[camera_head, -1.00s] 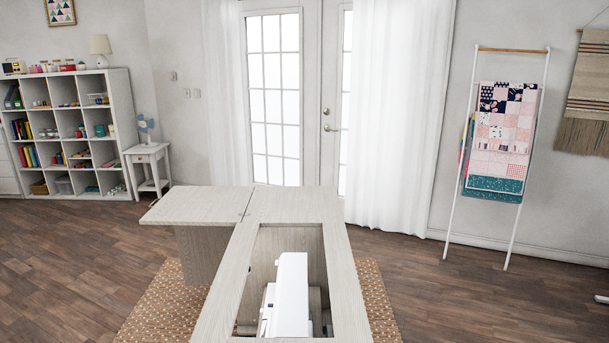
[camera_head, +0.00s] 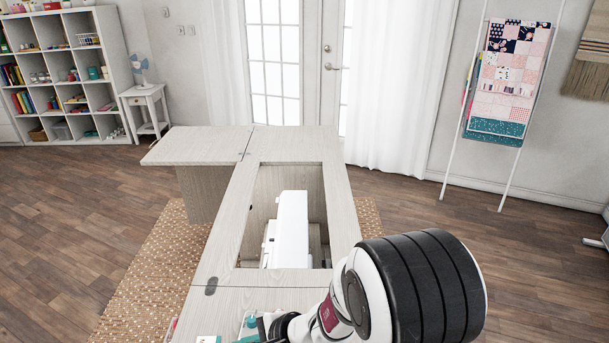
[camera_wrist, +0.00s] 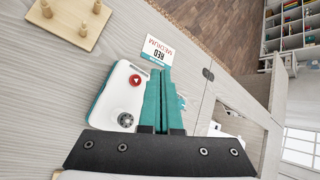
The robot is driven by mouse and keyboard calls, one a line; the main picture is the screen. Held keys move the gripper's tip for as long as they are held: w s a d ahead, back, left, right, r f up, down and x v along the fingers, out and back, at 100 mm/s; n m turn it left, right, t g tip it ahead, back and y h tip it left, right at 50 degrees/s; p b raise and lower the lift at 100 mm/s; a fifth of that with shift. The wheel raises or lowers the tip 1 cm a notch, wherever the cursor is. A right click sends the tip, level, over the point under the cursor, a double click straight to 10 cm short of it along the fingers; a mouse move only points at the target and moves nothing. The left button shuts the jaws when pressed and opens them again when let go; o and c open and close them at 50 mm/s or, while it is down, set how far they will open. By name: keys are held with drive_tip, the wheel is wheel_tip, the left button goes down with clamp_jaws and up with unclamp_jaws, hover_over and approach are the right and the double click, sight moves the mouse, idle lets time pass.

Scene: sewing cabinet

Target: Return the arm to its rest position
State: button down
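My arm (camera_head: 400,290) reaches in from the lower right in the head view, over the near end of the sewing cabinet (camera_head: 230,300). The gripper end is cut off or hard to make out at the bottom edge there. In the wrist view my gripper (camera_wrist: 160,72) has two teal fingers lying side by side, shut, with nothing seen between them. They are above the pale wood top, beside a white and teal device (camera_wrist: 118,100) with a red button and a dial. I cannot tell whether they touch it.
A wooden peg board (camera_wrist: 68,22) is at the upper left. A white sewing machine (camera_head: 290,228) sits down in the cabinet opening. The left leaf (camera_head: 195,147) is bare.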

drive_tip(key=shift+f, duration=2.05)
drive_tip(key=shift+f, duration=0.1)
drive_tip(key=shift+f, duration=0.35)
